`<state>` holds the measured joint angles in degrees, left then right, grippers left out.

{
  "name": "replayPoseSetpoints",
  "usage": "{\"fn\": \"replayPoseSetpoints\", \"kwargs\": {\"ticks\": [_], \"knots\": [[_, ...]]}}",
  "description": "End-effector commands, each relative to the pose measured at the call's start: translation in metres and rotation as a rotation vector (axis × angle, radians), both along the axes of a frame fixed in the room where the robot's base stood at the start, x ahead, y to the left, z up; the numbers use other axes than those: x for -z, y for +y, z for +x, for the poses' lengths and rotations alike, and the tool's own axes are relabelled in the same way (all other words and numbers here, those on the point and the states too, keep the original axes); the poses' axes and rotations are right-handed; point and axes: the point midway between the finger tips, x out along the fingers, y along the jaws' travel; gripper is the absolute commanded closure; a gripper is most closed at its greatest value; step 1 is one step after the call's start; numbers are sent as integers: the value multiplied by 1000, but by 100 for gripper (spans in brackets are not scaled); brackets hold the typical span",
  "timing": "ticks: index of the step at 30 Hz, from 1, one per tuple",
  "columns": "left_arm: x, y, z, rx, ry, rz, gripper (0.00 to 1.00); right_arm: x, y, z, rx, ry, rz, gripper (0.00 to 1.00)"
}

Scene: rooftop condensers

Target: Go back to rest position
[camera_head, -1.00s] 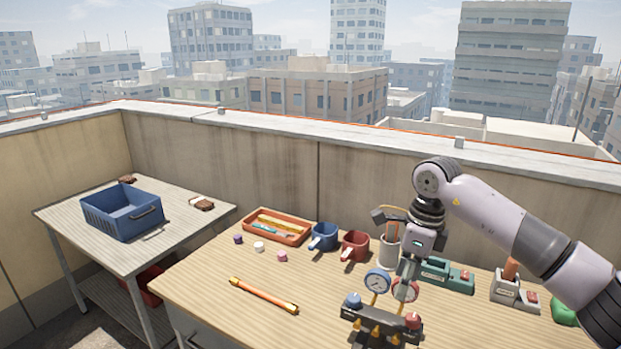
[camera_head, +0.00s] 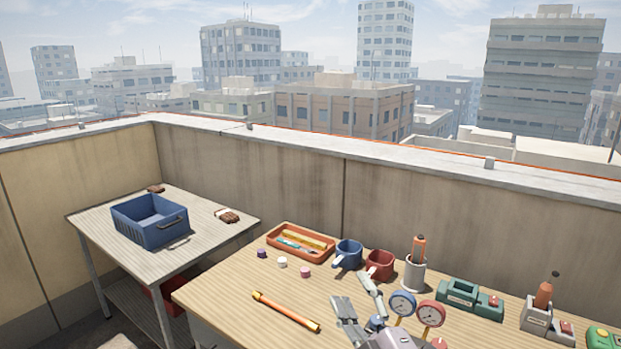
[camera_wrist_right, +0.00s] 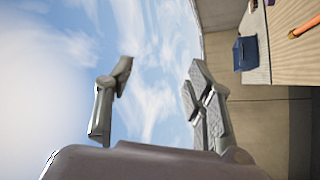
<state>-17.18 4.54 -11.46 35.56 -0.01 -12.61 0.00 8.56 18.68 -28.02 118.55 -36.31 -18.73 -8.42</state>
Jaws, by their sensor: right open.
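My right gripper (camera_head: 358,292) is low in the head view, in front of the gauge manifold at the near side of the workbench. Its fingers point up and stand apart, with nothing between them. In the right wrist view the right gripper (camera_wrist_right: 158,95) is open and empty against the sky. The manifold's blue gauge (camera_head: 402,303) and red gauge (camera_head: 430,313) show just right of the gripper, and its body is mostly hidden. My left gripper is in neither view.
The workbench (camera_head: 240,291) holds an orange tray (camera_head: 301,255), a blue mug (camera_head: 348,254), a red mug (camera_head: 380,265), a grey cup (camera_head: 415,272), a green device (camera_head: 469,297) and an orange-yellow rod (camera_head: 286,312). A blue crate (camera_head: 150,232) stands on the left table. A parapet wall runs behind.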

Motion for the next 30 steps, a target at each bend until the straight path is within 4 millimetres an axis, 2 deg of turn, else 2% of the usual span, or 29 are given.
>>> {"fn": "replayPoseSetpoints", "kwargs": {"ticks": [1,3,5,6,8,9,12,18,25,30], "knots": [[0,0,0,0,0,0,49,29,-22,-6,72,137,89,51],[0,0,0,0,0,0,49,70,-50,-19,171,327,202,51],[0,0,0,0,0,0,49,106,-72,-37,254,488,289,51],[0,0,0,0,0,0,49,131,-84,-52,306,595,338,51],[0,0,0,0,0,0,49,164,-98,-79,378,747,405,51],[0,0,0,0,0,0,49,184,-105,-98,421,842,442,51],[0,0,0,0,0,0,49,221,-117,-144,510,1042,511,51],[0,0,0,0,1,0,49,262,-125,-223,630,1333,590,51],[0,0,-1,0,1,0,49,283,-126,-305,737,1603,636,51],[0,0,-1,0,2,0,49,328,-124,-289,739,1606,624,51]]}}
